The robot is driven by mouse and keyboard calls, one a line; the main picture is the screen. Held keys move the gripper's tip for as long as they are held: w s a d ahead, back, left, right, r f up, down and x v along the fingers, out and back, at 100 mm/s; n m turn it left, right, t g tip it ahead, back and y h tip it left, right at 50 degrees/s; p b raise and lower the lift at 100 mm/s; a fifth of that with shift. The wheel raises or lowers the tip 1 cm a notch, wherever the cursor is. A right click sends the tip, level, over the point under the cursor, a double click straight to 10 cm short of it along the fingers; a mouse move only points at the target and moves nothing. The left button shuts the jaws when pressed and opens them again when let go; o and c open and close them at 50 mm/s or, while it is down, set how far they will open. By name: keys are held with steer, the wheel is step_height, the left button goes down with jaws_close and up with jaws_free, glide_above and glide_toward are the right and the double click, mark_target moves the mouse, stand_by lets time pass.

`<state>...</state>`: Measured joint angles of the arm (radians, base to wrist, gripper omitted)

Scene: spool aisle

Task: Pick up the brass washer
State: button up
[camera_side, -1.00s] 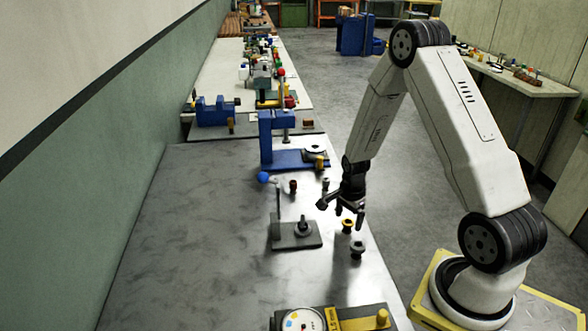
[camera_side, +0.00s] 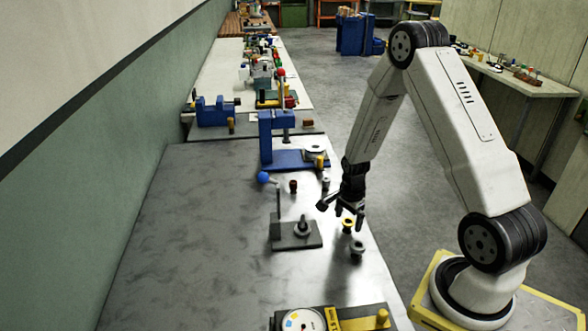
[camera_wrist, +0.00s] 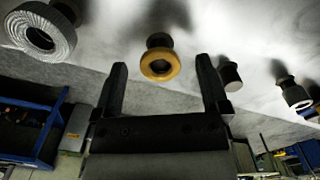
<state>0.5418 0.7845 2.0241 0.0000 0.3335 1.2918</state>
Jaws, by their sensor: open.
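The brass washer (camera_wrist: 160,65) is a yellow-gold ring with a dark centre, next to a short dark post or spool. In the wrist view it shows between my two fingertips, with gaps on both sides. In the side view the brass washer (camera_side: 348,222) is near the bench's right edge, just below and beside my gripper's fingers. My gripper (camera_side: 341,211) is open and empty and points down at it. In the wrist view my gripper (camera_wrist: 161,84) has its fingers spread wide. I cannot tell the exact height gap.
A grey spool (camera_side: 357,249) stands close in front of the washer. A dark bracket (camera_side: 297,236) with a blue-balled lever is to the left. Behind are small dark pegs (camera_side: 293,186) and a blue press (camera_side: 279,140). A dial gauge (camera_side: 303,321) is in front. The bench's left side is clear.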

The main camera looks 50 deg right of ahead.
steer(key=shift+f, duration=0.1)
stand_by(0.3)
jaws_close()
stand_by(0.4)
steer(key=shift+r, duration=1.85)
steer(key=s+a+r, duration=0.5)
steer(key=s+r, duration=0.4)
steer(key=s, duration=0.3)
steer(key=shift+s+a+r, duration=0.35)
steer(key=shift+a+r, duration=0.05)
